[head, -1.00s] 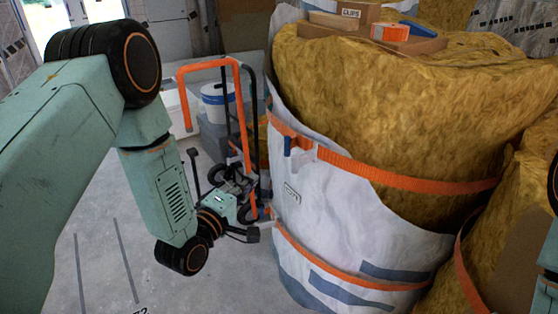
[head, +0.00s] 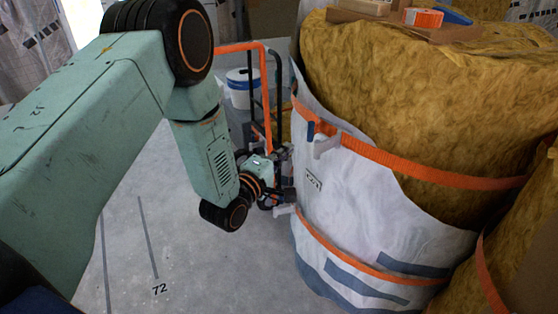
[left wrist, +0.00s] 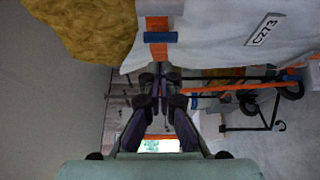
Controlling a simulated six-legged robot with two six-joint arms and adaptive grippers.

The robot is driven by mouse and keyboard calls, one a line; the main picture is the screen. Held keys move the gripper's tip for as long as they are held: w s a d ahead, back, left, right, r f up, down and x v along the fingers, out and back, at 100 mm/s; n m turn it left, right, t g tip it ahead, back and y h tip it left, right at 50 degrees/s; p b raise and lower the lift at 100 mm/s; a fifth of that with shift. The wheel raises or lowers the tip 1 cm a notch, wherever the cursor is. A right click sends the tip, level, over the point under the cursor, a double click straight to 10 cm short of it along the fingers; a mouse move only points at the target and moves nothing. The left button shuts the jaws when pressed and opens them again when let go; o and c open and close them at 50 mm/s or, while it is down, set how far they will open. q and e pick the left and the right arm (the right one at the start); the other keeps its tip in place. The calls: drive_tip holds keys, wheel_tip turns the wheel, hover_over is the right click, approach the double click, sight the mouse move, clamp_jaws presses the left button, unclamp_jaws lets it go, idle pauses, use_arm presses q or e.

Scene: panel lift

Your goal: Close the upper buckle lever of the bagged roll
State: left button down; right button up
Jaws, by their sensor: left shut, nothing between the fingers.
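The bagged roll is yellow insulation in a white bag (head: 365,200) with orange straps, on the right of the head view. Its upper strap (head: 420,172) carries the upper buckle, with a blue piece (head: 311,131) and a pale lever (head: 326,145) that sticks out from the bag. In the left wrist view the blue piece (left wrist: 160,37) lies across the orange strap, just beyond my fingers. My left gripper (head: 284,174) is beside the bag's left side, below the upper buckle. In the left wrist view its fingers (left wrist: 160,88) are together and empty. My right gripper is out of view.
An orange hand truck (head: 262,90) stands behind my left gripper, near a white bucket (head: 242,88). Boxes (head: 424,18) lie on top of the roll. Another roll (head: 525,235) is close at right. The floor (head: 200,265) at left is clear.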

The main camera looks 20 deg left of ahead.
sight(325, 146)
use_arm(q)
drive_tip(key=shift+w+d+b, duration=0.1)
drive_tip(key=shift+w+d, duration=0.35)
drive_tip(key=shift+d, duration=0.3)
drive_tip(key=shift+w+d+b, duration=0.15)
drive_tip(key=shift+w+d, duration=0.25)
drive_tip(key=shift+d, duration=0.3)
drive_tip(key=shift+w+d+b, duration=0.1)
drive_tip(key=shift+w+d, duration=0.35)
drive_tip(key=shift+d, duration=0.3)
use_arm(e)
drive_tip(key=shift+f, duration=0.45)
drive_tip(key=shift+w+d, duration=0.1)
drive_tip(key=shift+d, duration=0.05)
